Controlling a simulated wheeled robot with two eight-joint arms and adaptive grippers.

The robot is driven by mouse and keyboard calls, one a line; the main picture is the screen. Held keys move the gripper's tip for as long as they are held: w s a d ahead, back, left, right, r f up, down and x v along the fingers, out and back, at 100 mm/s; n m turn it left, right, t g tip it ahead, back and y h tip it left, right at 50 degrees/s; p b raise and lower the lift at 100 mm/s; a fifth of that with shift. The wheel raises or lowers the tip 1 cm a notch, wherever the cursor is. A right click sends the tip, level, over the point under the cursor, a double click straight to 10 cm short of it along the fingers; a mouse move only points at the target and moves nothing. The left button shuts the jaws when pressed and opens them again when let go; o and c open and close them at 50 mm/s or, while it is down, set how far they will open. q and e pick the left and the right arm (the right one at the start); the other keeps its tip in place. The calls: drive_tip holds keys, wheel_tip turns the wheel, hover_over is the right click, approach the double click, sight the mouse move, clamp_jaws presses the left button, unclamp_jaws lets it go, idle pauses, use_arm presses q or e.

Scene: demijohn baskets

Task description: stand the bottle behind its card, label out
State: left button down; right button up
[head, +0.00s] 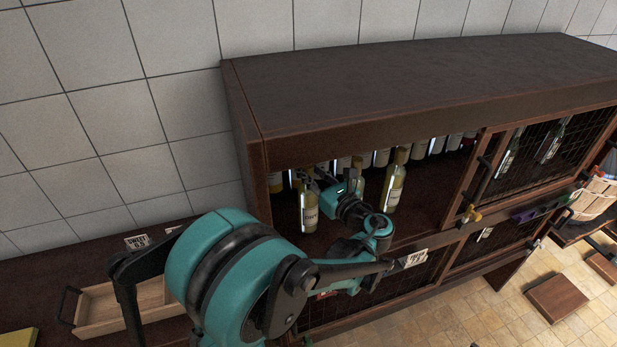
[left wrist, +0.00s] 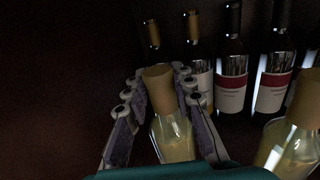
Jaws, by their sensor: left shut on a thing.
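A pale yellow bottle (head: 307,208) with a light label is in the left end of the open cabinet bay. Its label faces the front of the cabinet. My left gripper (head: 318,183) is shut on this bottle near its top. In the left wrist view the bottle's tan cap (left wrist: 157,80) and neck show between the fingers (left wrist: 160,110). I cannot tell whether its base touches the shelf. A price card (head: 415,258) is on the cabinet's front edge to the right of my forearm. A card directly in front of the held bottle is not visible. My right gripper is out of view.
Another pale yellow bottle (head: 393,188) stands to the right. A row of wine bottles (left wrist: 232,75) stands behind. The cabinet top (head: 420,80) hangs over the bay. A wooden tray (head: 120,305) and a "SWEET" card (head: 137,242) lie at left.

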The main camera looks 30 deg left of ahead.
use_arm(q)
drive_tip(key=shift+f, duration=0.65)
drive_tip(key=shift+r, duration=0.1)
drive_tip(key=c, duration=1.3)
unclamp_jaws()
drive_tip(key=shift+f, duration=0.2)
